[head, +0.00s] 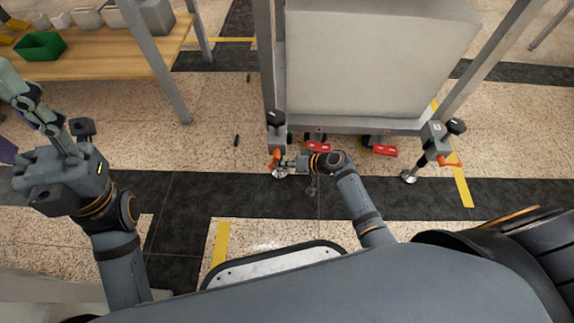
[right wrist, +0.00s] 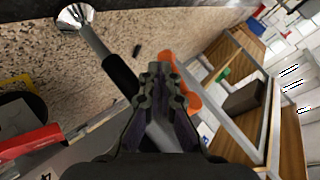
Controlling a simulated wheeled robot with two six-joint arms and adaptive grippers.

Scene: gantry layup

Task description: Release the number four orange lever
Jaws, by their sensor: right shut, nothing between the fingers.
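An orange lever (head: 276,156) sits low on the left leg of the grey frame, above a round metal foot (head: 279,173). It also shows in the right wrist view (right wrist: 182,82), just right of my fingers. Another orange lever (head: 450,161) is on the right leg; I cannot read the leg labels surely. My right gripper (head: 285,163) is shut and empty, its fingertips close beside the left leg's lever; I cannot tell whether they touch it. The right wrist view shows the closed fingers (right wrist: 160,75). My left gripper (head: 22,122) is open at the left, away from the levers.
A large grey box (head: 370,60) stands on the frame between the legs. Red pedals or blocks (head: 380,150) sit under its lower rail. A wooden table (head: 100,55) with a green bin (head: 40,46) is at upper left. Small dark items lie on the open floor.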

